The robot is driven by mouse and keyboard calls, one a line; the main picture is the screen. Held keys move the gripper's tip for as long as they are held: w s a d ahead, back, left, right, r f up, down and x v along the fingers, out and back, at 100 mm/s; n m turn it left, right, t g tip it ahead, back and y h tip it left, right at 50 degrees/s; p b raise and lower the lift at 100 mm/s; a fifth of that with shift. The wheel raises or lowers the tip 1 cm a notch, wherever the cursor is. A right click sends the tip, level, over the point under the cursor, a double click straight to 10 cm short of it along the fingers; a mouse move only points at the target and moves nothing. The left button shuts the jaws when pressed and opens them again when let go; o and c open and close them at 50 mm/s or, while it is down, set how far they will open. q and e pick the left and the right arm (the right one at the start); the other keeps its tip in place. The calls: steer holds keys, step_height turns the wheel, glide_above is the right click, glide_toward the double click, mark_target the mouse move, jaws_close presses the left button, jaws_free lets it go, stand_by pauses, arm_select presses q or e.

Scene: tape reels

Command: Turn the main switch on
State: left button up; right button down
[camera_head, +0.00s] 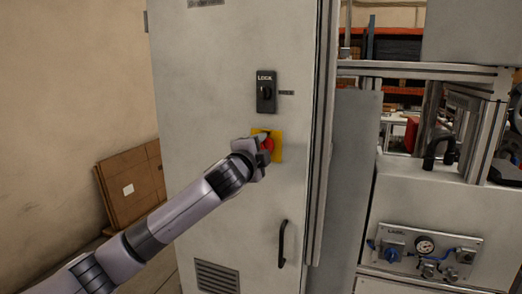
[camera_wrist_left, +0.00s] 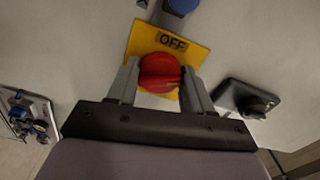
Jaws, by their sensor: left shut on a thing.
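The main switch is a red rotary knob (camera_head: 269,145) on a yellow plate (camera_head: 278,152) on the front of the grey cabinet. In the left wrist view the red knob (camera_wrist_left: 159,73) sits between my two fingers, and the yellow plate (camera_wrist_left: 140,38) reads "OFF". My left gripper (camera_head: 264,146) is shut on the red knob, one finger on each side; it also shows in the left wrist view (camera_wrist_left: 160,85). The gripper hides part of the knob and plate in the head view. My right gripper is not in view.
A black lock (camera_head: 266,91) is above the switch on the cabinet door (camera_head: 210,80). A black door handle (camera_head: 282,243) is below it. A vent (camera_head: 217,277) is at the bottom. Cardboard (camera_head: 133,185) leans at left.

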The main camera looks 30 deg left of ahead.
arm_select(q)
steer(key=shift+r+m, duration=0.1)
steer(key=shift+m, duration=2.1)
steer(key=o, duration=1)
steer(key=shift+o, duration=0.2)
steer(key=shift+s, duration=0.1)
steer(key=b+v, duration=0.1)
steer(key=v, duration=0.6)
steer(key=shift+b, duration=0.4)
